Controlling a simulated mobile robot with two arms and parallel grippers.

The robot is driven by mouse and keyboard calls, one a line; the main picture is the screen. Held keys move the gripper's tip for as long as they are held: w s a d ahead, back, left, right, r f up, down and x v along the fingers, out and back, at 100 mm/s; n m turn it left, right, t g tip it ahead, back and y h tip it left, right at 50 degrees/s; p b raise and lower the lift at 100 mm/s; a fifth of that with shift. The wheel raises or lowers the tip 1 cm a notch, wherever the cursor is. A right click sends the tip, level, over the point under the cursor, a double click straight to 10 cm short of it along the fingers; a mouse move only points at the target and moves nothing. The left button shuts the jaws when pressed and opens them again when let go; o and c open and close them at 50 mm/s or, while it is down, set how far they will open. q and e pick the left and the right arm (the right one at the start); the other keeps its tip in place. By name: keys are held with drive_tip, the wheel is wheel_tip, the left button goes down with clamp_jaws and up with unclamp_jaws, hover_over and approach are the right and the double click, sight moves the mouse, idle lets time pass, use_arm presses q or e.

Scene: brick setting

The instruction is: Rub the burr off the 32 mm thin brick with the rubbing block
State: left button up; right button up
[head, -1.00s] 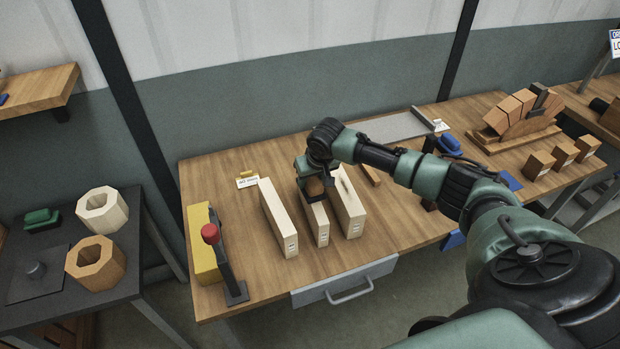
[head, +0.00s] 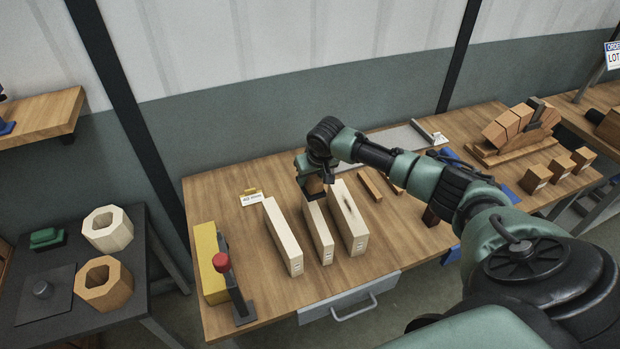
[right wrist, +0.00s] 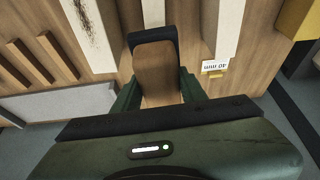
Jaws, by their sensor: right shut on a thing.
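Three long cream bricks lie side by side on the wooden bench: a left one (head: 283,236), a narrower middle one (head: 319,232) and a right one (head: 349,219) with a dark smear on top. The smear also shows on that brick in the right wrist view (right wrist: 92,28). Their end marks are too small to read. My right gripper (head: 313,181) is shut on a brown rubbing block (right wrist: 156,73), at the far end of the middle brick. Whether the block touches the brick is unclear. The gripper hides that end. My left gripper is not in view.
A small sign (head: 250,198) reading 40 mm stands behind the left brick. Brown strips (head: 369,185) lie right of the bricks. Bare bench lies in front of the left brick.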

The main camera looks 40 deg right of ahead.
drive_tip(key=shift+w+r+p, duration=0.1)
drive_tip(key=shift+r+p, duration=0.25)
drive_tip(key=shift+r, duration=0.35)
drive_tip(key=shift+w+d, duration=0.1)
drive_tip(key=shift+w, duration=0.1)
drive_tip(key=shift+r, duration=0.6)
drive_tip(key=shift+s+r, duration=0.2)
drive_tip(key=shift+r, duration=0.1)
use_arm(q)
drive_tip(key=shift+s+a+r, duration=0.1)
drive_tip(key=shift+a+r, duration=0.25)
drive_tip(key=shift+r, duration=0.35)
use_arm(e)
drive_tip(key=shift+w+f, duration=0.15)
drive_tip(key=shift+w, duration=0.05)
